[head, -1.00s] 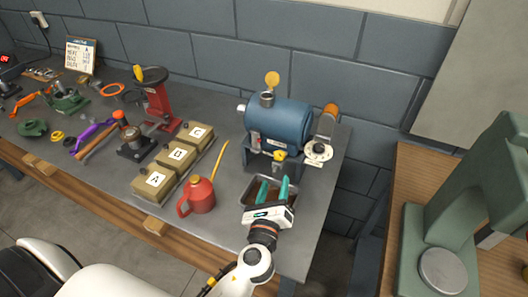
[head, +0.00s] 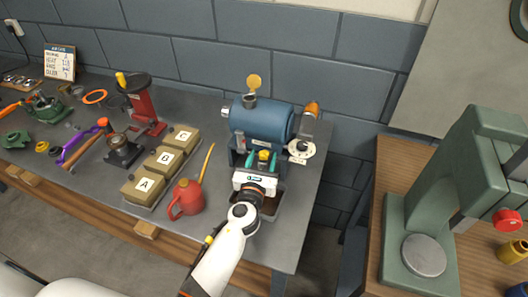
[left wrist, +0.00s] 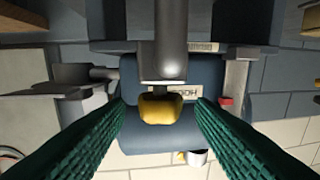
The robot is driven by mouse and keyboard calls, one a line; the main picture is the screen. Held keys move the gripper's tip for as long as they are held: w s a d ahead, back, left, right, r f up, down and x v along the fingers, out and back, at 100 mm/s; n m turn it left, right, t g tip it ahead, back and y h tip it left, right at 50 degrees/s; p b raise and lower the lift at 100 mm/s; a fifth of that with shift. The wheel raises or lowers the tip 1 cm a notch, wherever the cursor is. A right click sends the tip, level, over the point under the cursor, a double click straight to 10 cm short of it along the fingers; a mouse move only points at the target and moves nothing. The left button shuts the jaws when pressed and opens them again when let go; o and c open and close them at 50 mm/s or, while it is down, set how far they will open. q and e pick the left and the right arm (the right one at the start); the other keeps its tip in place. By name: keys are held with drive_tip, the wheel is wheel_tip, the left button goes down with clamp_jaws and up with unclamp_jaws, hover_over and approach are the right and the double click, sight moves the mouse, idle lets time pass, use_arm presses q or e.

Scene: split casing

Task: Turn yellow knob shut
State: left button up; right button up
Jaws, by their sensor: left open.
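The yellow knob (head: 264,155) sits low on the front of the blue casing (head: 262,120). In the left wrist view the yellow knob (left wrist: 160,108) is in the middle, below a grey cylinder and beside a small label. My left gripper (head: 263,160) is open, with its teal fingertips to either side of the knob. In the left wrist view its green ribbed fingers (left wrist: 160,118) flank the knob, with a gap showing on both sides. My right gripper is not in view.
A metal tray (head: 272,212) lies under my left gripper. A red oil can (head: 187,198) with a long yellow spout stands to the left, beside boxes marked A, B and C (head: 162,160). A green press (head: 425,215) stands on the wooden bench at right.

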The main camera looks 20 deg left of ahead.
use_arm(q)
drive_tip(key=shift+w+a, duration=0.1)
drive_tip(key=shift+w, duration=1.05)
drive_tip(key=c, duration=1)
drive_tip(key=shift+o, duration=0.2)
